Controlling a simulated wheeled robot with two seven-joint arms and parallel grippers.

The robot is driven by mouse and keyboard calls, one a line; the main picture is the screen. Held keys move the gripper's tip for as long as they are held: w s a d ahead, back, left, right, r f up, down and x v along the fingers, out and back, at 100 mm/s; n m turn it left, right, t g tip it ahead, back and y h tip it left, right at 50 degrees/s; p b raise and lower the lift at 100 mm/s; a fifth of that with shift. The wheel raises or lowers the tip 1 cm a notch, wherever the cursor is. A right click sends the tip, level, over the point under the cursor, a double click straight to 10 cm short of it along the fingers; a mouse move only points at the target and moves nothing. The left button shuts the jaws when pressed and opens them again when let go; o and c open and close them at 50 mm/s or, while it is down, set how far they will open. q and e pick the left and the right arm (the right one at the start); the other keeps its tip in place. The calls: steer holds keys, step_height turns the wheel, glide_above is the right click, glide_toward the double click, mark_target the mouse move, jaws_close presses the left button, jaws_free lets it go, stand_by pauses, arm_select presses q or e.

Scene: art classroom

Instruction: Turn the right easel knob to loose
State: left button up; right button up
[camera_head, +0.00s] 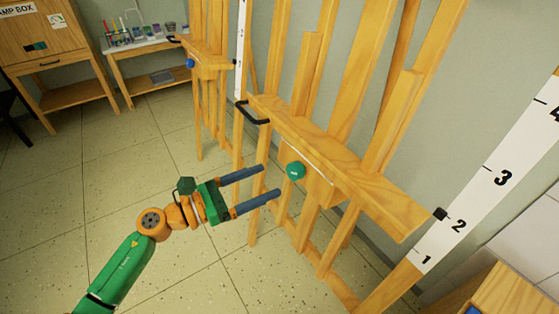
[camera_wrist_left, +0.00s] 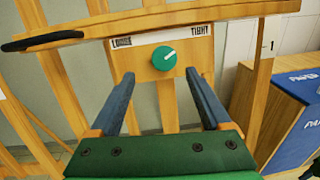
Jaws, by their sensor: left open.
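The near easel on the right (camera_head: 360,190) is light wood and has a round green knob (camera_head: 295,170) on its front, below the ledge. In the left wrist view the green knob (camera_wrist_left: 164,60) sits under a white label (camera_wrist_left: 160,40) reading LOOSE at left and TIGHT at right. Its white mark points up and right, toward TIGHT. My left gripper (camera_head: 270,179) is open and empty, its two blue-grey fingers pointing at the knob from a short distance. In the wrist view the knob appears between and just beyond the fingertips. My right gripper is not in view.
A second easel with a blue knob (camera_head: 190,63) stands farther back. A black handle (camera_head: 252,113) sticks out from the near easel's ledge, left of the knob. A numbered white scale (camera_head: 490,185) rises at right. A blue-topped paper box (camera_wrist_left: 298,95) stands at right. Floor at left is clear.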

mark_target(291, 172)
arm_select(q)
steer(key=x, duration=0.6)
steer(key=shift+s+d+r+p, duration=0.25)
steer(key=shift+s+p, duration=0.1)
steer(key=shift+w+d+f, duration=0.1)
steer(key=shift+w+d, duration=0.05)
jaws_close()
